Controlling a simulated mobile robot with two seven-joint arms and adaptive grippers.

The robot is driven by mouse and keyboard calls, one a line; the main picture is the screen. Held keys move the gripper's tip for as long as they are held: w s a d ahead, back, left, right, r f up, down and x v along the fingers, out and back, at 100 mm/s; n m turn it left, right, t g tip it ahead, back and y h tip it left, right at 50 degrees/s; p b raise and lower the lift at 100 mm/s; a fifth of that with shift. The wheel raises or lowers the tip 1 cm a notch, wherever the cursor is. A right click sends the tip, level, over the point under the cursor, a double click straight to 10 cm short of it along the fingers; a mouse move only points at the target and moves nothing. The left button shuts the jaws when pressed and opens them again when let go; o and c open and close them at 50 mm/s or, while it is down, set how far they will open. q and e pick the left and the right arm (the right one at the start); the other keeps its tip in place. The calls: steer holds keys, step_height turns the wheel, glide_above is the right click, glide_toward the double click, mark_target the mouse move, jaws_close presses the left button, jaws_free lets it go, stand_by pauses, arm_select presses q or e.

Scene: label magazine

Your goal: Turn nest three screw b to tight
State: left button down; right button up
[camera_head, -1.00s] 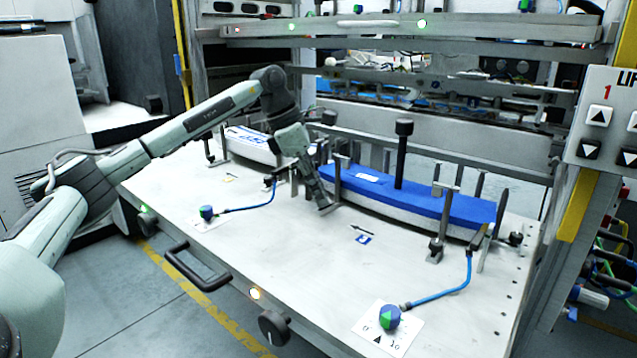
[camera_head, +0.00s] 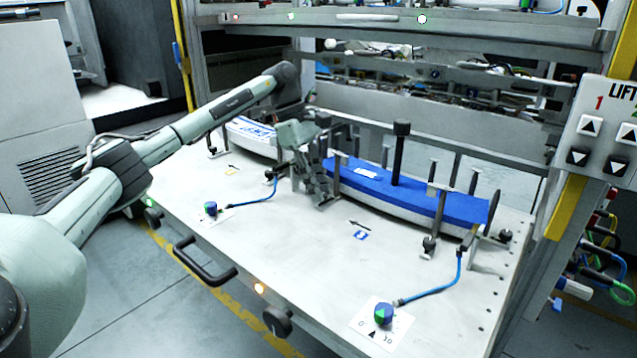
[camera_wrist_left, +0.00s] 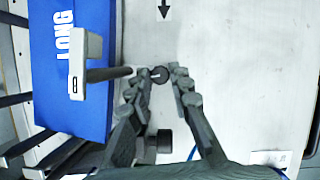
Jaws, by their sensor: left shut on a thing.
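My left gripper (camera_head: 318,200) is low over the pale table, at the left end of the blue-topped curved block (camera_head: 440,203). In the left wrist view the fingers (camera_wrist_left: 160,88) are on both sides of a small dark round screw head (camera_wrist_left: 160,74) and shut on it. A thin rod runs from the head to a grey clamp post (camera_wrist_left: 88,65) beside the blue top, which also shows here (camera_wrist_left: 65,105) with white lettering. Which nest letter the screw carries cannot be read. My right gripper is not in view.
A second dark knob (camera_wrist_left: 164,141) stands close to the fingers in the wrist view. A white-and-blue block (camera_head: 255,138) lies behind to the left. A tall black-topped post (camera_head: 401,150) rises at the blue block. The table front is mostly clear between two dials (camera_head: 211,209) (camera_head: 384,314).

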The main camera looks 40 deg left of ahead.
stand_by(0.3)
arm_select(q)
steer(key=c, duration=1.6)
jaws_free()
steer(key=shift+a, duration=0.1)
steer(key=shift+c, duration=0.2)
steer(key=v, duration=1.2)
steer(key=shift+s, duration=0.1)
